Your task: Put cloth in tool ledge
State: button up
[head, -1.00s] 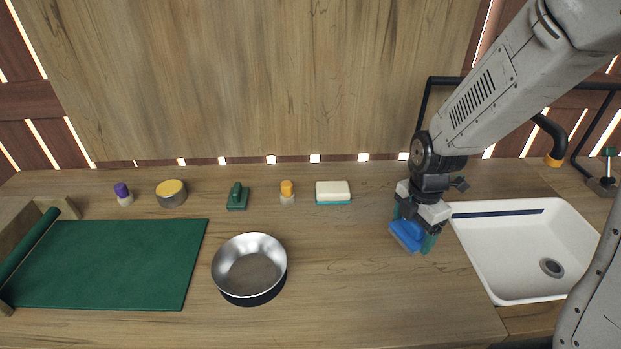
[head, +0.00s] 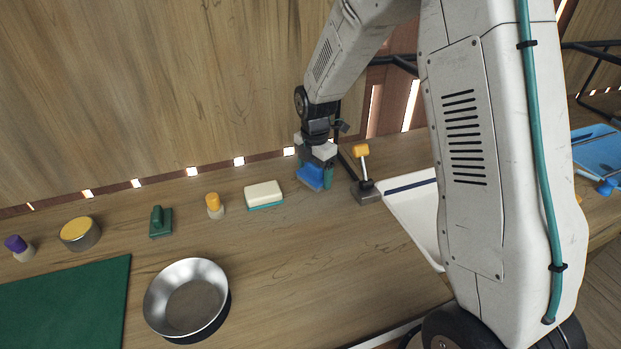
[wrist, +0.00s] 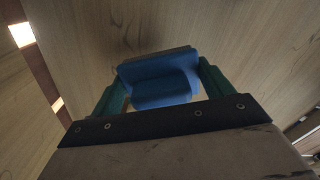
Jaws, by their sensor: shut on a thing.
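I cannot tell whether the cloth touches the counter. I cannot pick out a tool ledge with certainty in either view.
The sponge (head: 264,194) and a yellow-topped lever (head: 362,150) stand close to the gripper. A metal bowl (head: 188,298) sits in front. A blue tray (head: 597,150) is at far right.

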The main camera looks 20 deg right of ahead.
aim_at(312, 178)
jog(key=shift+w+f, duration=0.1)
jog(key=shift+w, duration=0.7)
jog(key=shift+f, duration=1.7)
jog(key=shift+f, duration=0.15)
